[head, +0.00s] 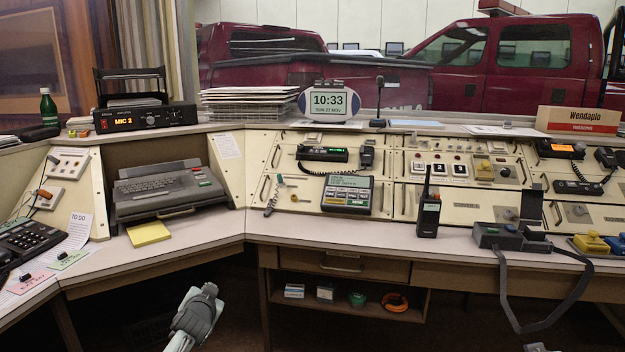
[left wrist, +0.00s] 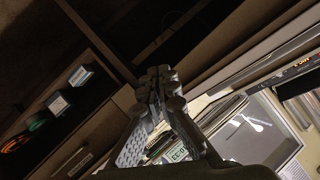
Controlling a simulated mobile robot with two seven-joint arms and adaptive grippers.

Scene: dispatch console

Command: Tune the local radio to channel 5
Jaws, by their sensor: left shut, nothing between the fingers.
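Two radios with curled-cord handsets are set in the console in the head view; I cannot tell which is the local one. One has a green display (head: 322,154) and stands left of centre. The other has an orange display (head: 560,149) and stands at the far right. Their channel digits are too small to read. My left gripper (head: 208,292) is shut and empty, low in front of the desk, well apart from both radios. Its closed fingers also show in the left wrist view (left wrist: 160,80). A pale tip (head: 540,347), perhaps my right gripper, barely shows at the bottom edge.
A handheld radio (head: 430,212) stands upright on the desk. A grey device with a hanging strap (head: 512,238) is to its right. A typewriter-like terminal (head: 168,188) and yellow notes (head: 149,233) are left. The desk's front middle (head: 335,237) is clear.

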